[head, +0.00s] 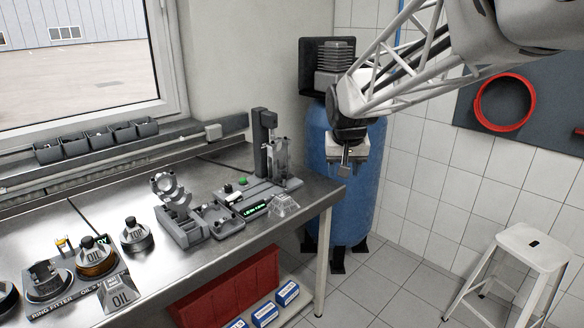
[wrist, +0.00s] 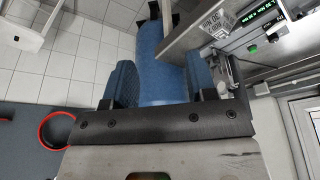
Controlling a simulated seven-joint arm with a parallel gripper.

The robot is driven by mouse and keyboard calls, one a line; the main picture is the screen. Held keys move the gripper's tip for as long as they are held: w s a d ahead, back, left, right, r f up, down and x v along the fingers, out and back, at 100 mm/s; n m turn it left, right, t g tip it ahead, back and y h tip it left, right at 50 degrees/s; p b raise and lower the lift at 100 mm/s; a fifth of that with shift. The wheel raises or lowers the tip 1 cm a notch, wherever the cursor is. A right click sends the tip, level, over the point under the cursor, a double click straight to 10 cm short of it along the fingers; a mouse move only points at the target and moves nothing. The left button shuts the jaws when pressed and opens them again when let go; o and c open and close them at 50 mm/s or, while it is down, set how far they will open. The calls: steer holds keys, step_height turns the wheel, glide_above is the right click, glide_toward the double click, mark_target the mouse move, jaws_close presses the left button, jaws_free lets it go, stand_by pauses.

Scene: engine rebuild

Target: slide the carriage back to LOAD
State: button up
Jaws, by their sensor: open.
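A bench machine stands near the table's right end. It has a dark upright column (head: 264,145), a grey base with a green button (head: 243,181), and a green-lit display (head: 256,209) in front. A metal fixture (head: 281,160) stands beside the column; I cannot tell for certain whether this is the carriage, and no LOAD mark is readable. My gripper (head: 346,166) hangs to the right of the machine, past the table edge, in front of the blue tank. It is open and empty. The wrist view shows its two blue-padded fingers (wrist: 160,88) spread apart, with the display and button at upper right.
The steel table (head: 150,285) holds a grey clamp stand (head: 176,205), a clear angular piece (head: 284,204) and several dark-topped canisters on the left. The blue tank (head: 365,205) stands behind the table's right end. A white stool (head: 532,246) is at right.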

steer(key=w+a+f, duration=0.2)
steer(key=w+a, duration=0.1)
steer(key=w, duration=0.6)
steer(key=w+a+f, duration=0.2)
steer(key=w+a, duration=0.2)
steer(key=w, duration=0.4)
steer(key=t, duration=0.1)
glide_toward(284, 173)
steer(key=x, duration=0.2)
steer(key=shift+w, duration=0.1)
steer(key=shift+f, duration=0.1)
steer(key=shift+x, duration=3.8)
jaws_close()
